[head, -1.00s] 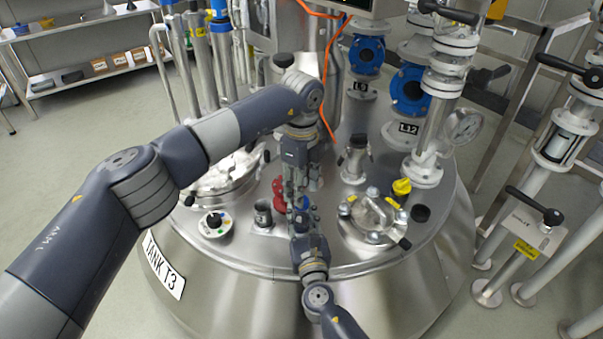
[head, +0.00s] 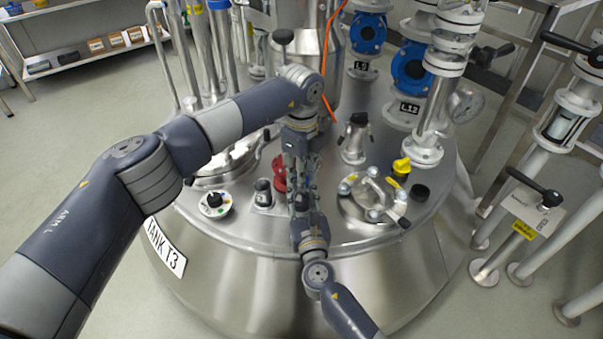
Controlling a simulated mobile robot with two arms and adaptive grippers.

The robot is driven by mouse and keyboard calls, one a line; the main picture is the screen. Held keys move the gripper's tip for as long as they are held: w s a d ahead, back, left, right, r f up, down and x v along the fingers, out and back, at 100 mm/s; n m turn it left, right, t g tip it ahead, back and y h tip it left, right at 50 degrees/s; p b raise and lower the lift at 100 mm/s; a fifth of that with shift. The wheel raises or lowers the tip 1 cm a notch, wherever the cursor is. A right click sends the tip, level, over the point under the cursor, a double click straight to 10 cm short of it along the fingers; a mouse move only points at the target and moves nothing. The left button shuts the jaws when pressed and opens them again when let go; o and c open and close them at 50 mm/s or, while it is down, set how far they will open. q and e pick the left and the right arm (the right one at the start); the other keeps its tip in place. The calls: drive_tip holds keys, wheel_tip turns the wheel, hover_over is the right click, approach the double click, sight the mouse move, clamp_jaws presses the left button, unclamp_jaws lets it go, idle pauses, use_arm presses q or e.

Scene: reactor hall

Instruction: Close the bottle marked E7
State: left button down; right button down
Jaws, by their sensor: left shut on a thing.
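My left gripper (head: 297,180) points down over the top of the tank, near the middle of the head view. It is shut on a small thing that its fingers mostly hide. My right gripper (head: 301,210) reaches up from below and meets it from the near side, so the two overlap in the picture. A blue patch (head: 302,202) shows between them; I cannot tell whether it is part of a bottle or cap. The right fingers are too hidden to read. No E7 marking is legible, and I cannot make out the bottle with certainty.
The steel tank marked T3 (head: 250,275) lies beneath both arms. A red fitting (head: 279,172), a dark-topped fitting (head: 263,192) and a round knob plate (head: 215,204) stand left of the grippers. A clamped hatch (head: 372,197) and yellow cap (head: 401,166) lie right.

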use_arm(q)
drive_tip(key=m, duration=0.3)
drive_tip(key=c, duration=1.3)
unclamp_jaws()
drive_tip(key=shift+r, duration=2.25)
